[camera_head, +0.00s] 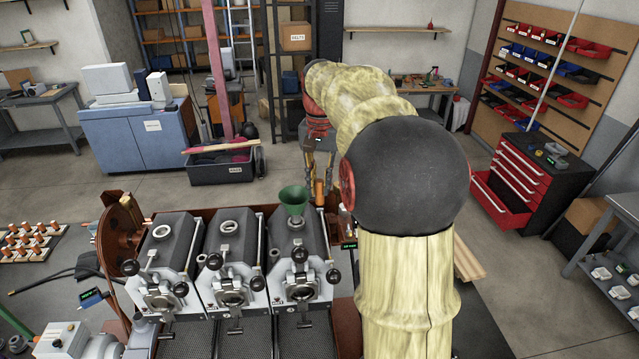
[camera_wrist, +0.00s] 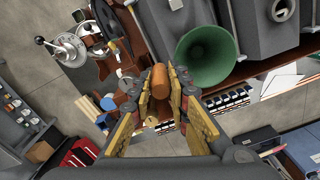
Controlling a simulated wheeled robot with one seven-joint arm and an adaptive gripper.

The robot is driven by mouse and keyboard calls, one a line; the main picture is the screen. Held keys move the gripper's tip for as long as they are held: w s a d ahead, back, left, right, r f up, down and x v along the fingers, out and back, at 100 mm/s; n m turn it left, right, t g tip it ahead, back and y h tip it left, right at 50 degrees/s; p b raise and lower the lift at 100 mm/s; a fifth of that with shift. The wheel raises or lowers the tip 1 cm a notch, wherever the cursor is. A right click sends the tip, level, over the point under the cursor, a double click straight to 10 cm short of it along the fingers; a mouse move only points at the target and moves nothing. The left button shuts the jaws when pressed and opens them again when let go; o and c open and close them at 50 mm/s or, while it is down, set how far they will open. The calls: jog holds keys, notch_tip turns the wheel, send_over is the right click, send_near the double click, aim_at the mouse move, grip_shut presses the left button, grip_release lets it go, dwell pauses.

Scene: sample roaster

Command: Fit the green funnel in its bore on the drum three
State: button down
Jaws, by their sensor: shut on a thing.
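The green funnel (camera_head: 293,198) is upright, wide mouth up, over the top of the right-hand drum (camera_head: 291,237), the third in the row. Its narrow end is close to the pale bore ring (camera_head: 297,224); I cannot tell whether it is inside. In the wrist view the funnel (camera_wrist: 207,56) shows its open mouth to the right of the fingers. My gripper (camera_head: 319,185) reaches down behind the drum, beside the funnel. In the wrist view my gripper (camera_wrist: 160,97) is shut on an orange-brown cylindrical handle (camera_wrist: 160,79). The join between handle and funnel is hidden.
The middle drum (camera_head: 228,235) and left drum (camera_head: 165,240) stand close by, each with an open ring on top. Front levers and knobs (camera_head: 299,255) project from the machine. A rust-brown wheel (camera_head: 120,235) stands at the left end.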

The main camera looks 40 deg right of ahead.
aim_at(319, 204)
jog(key=shift+f+b, duration=0.4)
jog(key=shift+f, duration=0.45)
dwell(0.3)
jog(key=shift+f+b, duration=0.7)
jog(key=shift+f, duration=0.65)
jog(key=c, duration=1.6)
grip_release()
notch_tip(319, 204, up, 12)
jog(key=shift+d+r, duration=0.1)
